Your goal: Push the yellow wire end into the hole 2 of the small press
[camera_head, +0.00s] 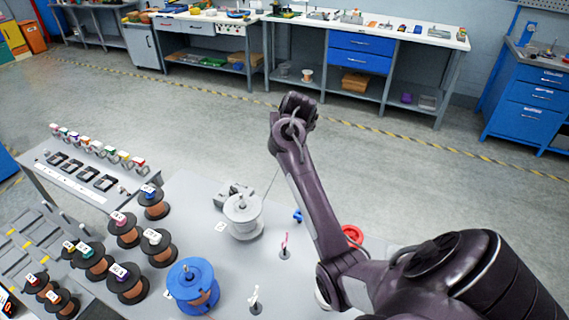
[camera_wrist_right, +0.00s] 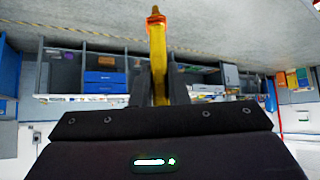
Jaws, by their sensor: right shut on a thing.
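My right gripper (camera_wrist_right: 159,85) is shut on a yellow wire end (camera_wrist_right: 157,55), seen in the right wrist view. The yellow piece sticks out beyond the dark fingers and has an orange-brown tip. In the head view my right arm reaches out from the lower right, past the far edge of the grey table. Its wrist hides the fingers and the wire end there. I cannot clearly identify the small press or its hole 2. A grey block-like device (camera_head: 228,193) stands behind a white spool (camera_head: 243,217). My left gripper is not in view.
A blue spool (camera_head: 186,284) and several black-flanged copper spools (camera_head: 152,204) stand on the grey table. A side bench (camera_head: 60,178) at left carries a row of small coloured parts. A red ring-shaped thing (camera_head: 352,234) lies beside my arm. Open floor (camera_head: 390,165) lies beyond the table.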

